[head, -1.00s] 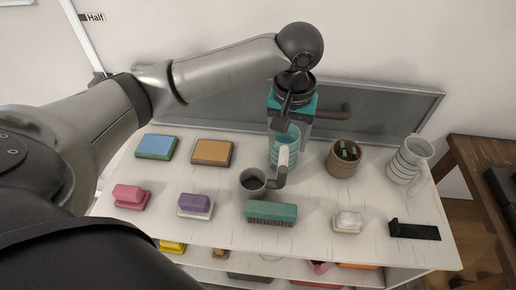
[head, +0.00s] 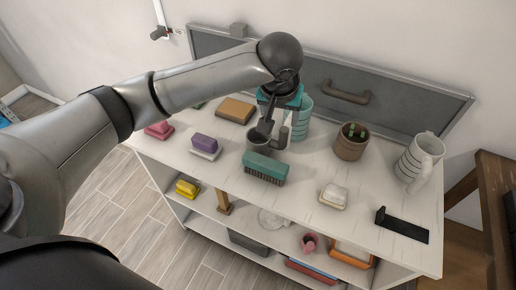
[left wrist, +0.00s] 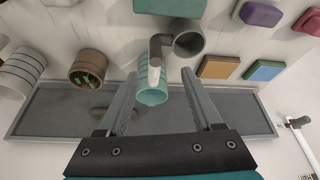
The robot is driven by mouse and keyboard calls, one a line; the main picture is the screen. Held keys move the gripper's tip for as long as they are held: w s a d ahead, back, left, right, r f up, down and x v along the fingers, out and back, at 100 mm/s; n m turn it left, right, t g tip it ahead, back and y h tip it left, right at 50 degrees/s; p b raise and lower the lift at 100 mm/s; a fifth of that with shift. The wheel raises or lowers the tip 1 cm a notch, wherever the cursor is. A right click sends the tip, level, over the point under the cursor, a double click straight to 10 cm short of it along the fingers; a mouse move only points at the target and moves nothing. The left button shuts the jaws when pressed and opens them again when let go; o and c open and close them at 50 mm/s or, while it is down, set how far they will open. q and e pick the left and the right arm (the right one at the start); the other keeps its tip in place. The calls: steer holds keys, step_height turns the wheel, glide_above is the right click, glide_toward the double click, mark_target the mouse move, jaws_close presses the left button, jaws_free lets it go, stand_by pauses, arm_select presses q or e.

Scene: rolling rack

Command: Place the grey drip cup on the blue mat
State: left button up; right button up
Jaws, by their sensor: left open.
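The grey drip cup (head: 257,142) stands upright on the white rack top, partly covered by my left gripper. It also shows in the left wrist view (left wrist: 189,41), its handle pointing toward the teal striped cup. My left gripper (head: 272,124) is open above and behind the cup. In the left wrist view its two fingers (left wrist: 158,74) are spread, with the cup's handle and the teal cup seen between them. The blue mat (left wrist: 263,71), with a green lower layer, lies beside an orange mat; in the head view my arm hides most of it. My right gripper is not in view.
The teal striped cup (head: 301,122) stands close behind the grey cup. A teal brush (head: 265,168) lies in front. A brown pot (head: 351,143), white jug (head: 418,160) and black holder (head: 402,227) are to the right. The orange mat (head: 236,110) and purple block (head: 205,146) are left.

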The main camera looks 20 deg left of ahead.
mark_target(284, 132)
arm_select(q)
steer(key=x, duration=0.3)
steer(key=b+x, duration=0.1)
steer(key=x, duration=0.2)
steer(key=shift+w+d+f, duration=0.1)
steer(key=shift+d+f, duration=0.05)
steer(key=shift+f, duration=0.1)
steer(key=x, duration=0.3)
steer(key=shift+w+d+f, duration=0.1)
steer(key=shift+w+d, duration=0.05)
steer(key=shift+d, duration=0.15)
steer(key=shift+w+a+f+b, duration=0.1)
steer(key=shift+w+f+b, duration=0.2)
steer(key=shift+f, duration=0.25)
steer(key=shift+s, duration=0.1)
jaws_close()
stand_by(0.3)
